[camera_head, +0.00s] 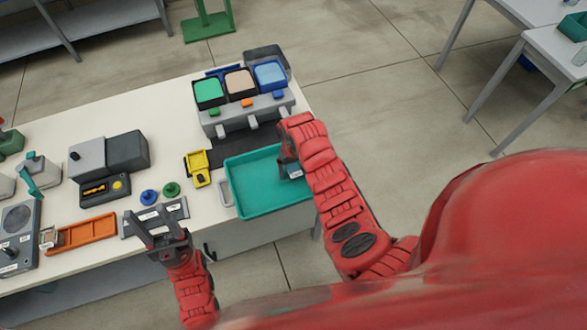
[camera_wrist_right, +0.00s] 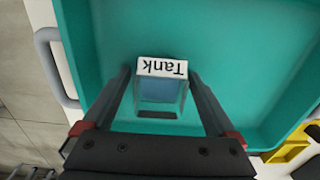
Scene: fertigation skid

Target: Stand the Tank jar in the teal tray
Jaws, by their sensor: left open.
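The Tank jar (camera_wrist_right: 161,92) is a small clear vessel with bluish contents and a white label reading "Tank", upside down in the right wrist view. It is over the teal tray (camera_wrist_right: 225,60), which also shows in the head view (camera_head: 248,200); whether its base touches the tray floor is hard to tell. My right gripper (camera_wrist_right: 161,75) has one finger on each side of the jar, with a thin strip of teal showing beside each fingertip. In the head view my right gripper (camera_head: 290,163) is at the tray's right side, largely hiding the jar. My left gripper (camera_head: 154,222) is open and empty at the table's front edge.
A rack with green, tan and blue bins (camera_head: 240,88) stands behind the tray. A yellow device (camera_head: 197,168) is left of the tray. Blue (camera_head: 149,197) and green (camera_head: 171,189) knobs, an orange tray (camera_head: 82,233) and a grey machine (camera_head: 112,160) lie further left.

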